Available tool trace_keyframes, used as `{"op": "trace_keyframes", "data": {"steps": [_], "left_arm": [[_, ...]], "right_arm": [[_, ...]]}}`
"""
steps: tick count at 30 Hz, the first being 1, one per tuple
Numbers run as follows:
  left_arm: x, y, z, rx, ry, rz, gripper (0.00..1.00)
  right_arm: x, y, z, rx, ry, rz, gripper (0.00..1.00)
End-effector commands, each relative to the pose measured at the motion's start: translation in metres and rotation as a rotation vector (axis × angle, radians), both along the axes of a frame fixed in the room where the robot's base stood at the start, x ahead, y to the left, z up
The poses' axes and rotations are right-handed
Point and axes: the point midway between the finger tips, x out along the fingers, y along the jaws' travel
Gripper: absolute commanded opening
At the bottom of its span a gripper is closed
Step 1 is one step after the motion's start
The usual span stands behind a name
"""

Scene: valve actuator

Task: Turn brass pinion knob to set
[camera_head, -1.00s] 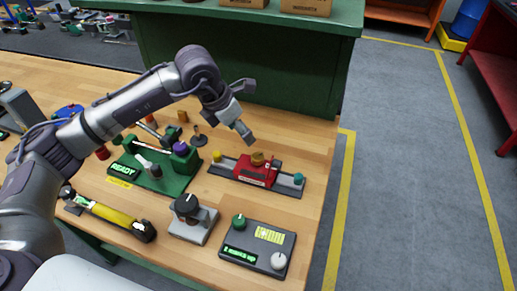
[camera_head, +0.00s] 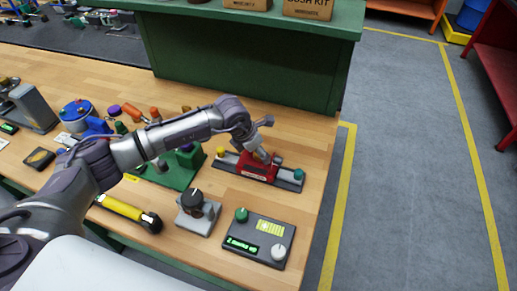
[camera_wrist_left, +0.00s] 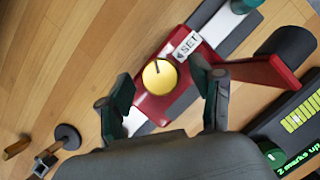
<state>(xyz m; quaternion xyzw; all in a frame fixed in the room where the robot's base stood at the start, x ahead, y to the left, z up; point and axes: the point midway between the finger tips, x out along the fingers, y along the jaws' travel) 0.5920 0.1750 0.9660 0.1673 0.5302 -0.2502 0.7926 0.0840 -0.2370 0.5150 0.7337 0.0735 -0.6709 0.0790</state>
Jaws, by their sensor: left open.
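The brass pinion knob (camera_wrist_left: 160,77) sits on top of the red actuator body (camera_wrist_left: 240,76) in the left wrist view. A dark index line on it points toward the upper left, and a white SET label (camera_wrist_left: 187,47) lies to its upper right. My left gripper (camera_wrist_left: 165,100) is open, with one finger on each side of the knob; I cannot tell whether they touch it. In the head view my left gripper (camera_head: 262,154) is above the red body (camera_head: 257,170) and mostly hides the knob. My right gripper is not in view.
The actuator's dark rail has a yellow knob (camera_head: 220,151) and a teal knob (camera_head: 298,174) at its ends. A grey panel with a display (camera_head: 258,240), a black-knobbed block (camera_head: 197,212) and a yellow-handled tool (camera_head: 122,208) lie nearer. The green cabinet (camera_head: 245,60) stands behind.

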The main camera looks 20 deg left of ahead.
Motion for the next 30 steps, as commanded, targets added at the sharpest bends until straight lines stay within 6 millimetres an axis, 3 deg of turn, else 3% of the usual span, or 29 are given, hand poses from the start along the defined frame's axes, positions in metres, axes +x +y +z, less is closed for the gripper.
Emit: {"op": "trace_keyframes", "data": {"steps": [6,17,23,30], "left_arm": [[0.0,0.0,0.0,0.0,0.0,0.0,0.64],[0.0,0.0,0.0,-0.001,-0.001,0.0,0.06],[0.0,0.0,-0.001,0.0,-0.001,-0.013,0.06],[0.001,0.001,-0.004,0.0,-0.002,-0.105,0.06]], "right_arm": [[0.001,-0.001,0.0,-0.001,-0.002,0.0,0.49],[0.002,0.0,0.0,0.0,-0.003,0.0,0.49],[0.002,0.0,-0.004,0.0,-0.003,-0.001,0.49],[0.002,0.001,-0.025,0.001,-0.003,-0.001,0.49]]}}
